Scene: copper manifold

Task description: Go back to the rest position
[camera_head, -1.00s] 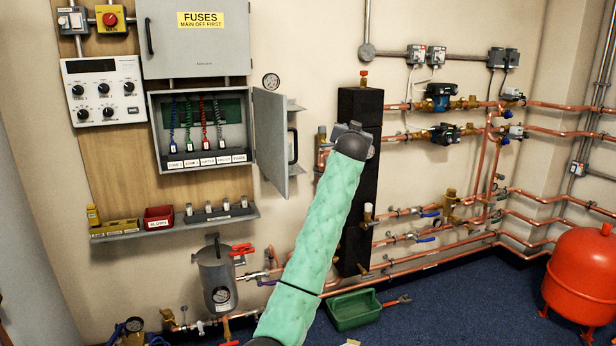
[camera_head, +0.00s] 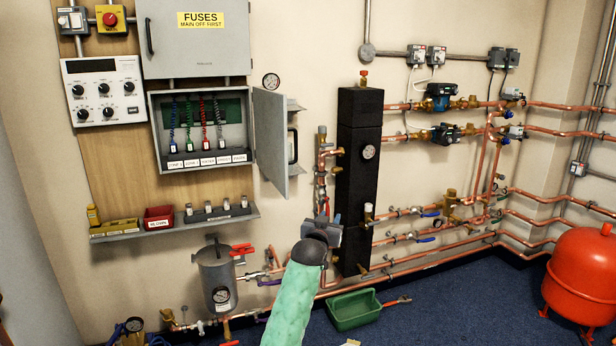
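My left gripper (camera_head: 328,222) shows in the head view at the lower middle, at the end of my green-sleeved arm. It is small, dark and seen from behind. It appears in front of the lower left side of the black manifold column (camera_head: 357,195), and I cannot tell how far from it. The wrist hides most of the fingers, so I cannot see whether they are open or hold anything. My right gripper is out of view.
Copper pipes with valves and pumps (camera_head: 440,97) run right of the column. An open fuse box door (camera_head: 270,145) juts out at left, above a shelf (camera_head: 175,229). A green tray (camera_head: 353,309) lies on the blue floor. A red tank (camera_head: 582,275) stands at right.

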